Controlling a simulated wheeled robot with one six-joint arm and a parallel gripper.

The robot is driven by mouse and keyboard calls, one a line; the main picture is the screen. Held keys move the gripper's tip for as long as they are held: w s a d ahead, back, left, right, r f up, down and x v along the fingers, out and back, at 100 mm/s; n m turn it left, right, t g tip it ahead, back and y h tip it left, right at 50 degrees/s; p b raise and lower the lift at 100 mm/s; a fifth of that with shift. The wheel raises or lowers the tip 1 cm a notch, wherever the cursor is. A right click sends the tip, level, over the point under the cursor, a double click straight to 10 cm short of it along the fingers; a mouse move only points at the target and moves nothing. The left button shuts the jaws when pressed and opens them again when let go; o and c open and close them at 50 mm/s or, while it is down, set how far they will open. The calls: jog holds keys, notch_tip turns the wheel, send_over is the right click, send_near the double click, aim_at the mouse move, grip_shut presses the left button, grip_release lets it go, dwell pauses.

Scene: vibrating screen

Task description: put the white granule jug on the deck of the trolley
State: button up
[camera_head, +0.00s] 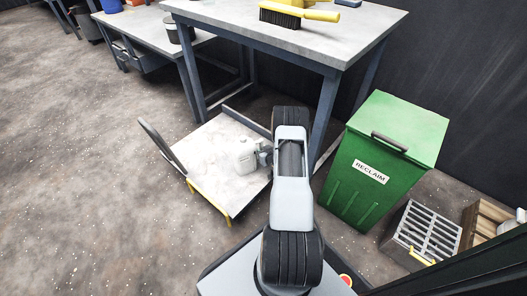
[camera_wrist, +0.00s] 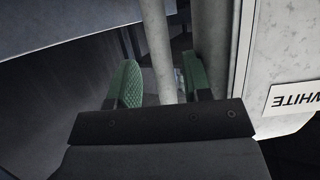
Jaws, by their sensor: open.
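The white granule jug (camera_head: 246,155) appears upright on the deck of the trolley (camera_head: 213,180), near its right side. Whether its base fully touches the deck is hard to tell. In the wrist view the jug's pale body (camera_wrist: 285,60) fills the right side, with a label reading "WHITE" upside down. My gripper (camera_wrist: 160,72) is open, its green finger pads on either side of the jug's pale handle bar (camera_wrist: 157,45), with a gap on the left. In the head view my arm largely hides the gripper, just right of the jug.
A workbench (camera_head: 290,42) with a yellow-handled brush (camera_head: 287,15) stands behind the trolley. The green RECLAIM bin (camera_head: 375,175) is to the right, with a grated crate (camera_head: 428,232) beside it. The trolley's handle (camera_head: 162,146) rises on the left. Floor to the left is clear.

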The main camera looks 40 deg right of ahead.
jog(key=p+v, duration=0.5)
jog(key=v, duration=0.7)
jog(key=w+a+r+n+g, duration=0.1)
jog(key=w+a+r+g, duration=0.25)
jog(key=r, duration=0.65)
jog(key=w+a+r+n+g, duration=0.1)
jog(key=w+a+r+g, duration=0.15)
jog(key=a+r, duration=0.45)
jog(key=s+a+r+g+y, duration=0.2)
jog(key=s+a+r+g, duration=0.2)
jog(key=s+a+r, duration=1.2)
jog(key=shift+s+a+g+y, duration=0.3)
jog(key=shift+s+a+y, duration=0.1)
jog(key=shift+a, duration=0.6)
jog(key=shift+w+r, duration=0.1)
jog(key=shift+r, duration=0.1)
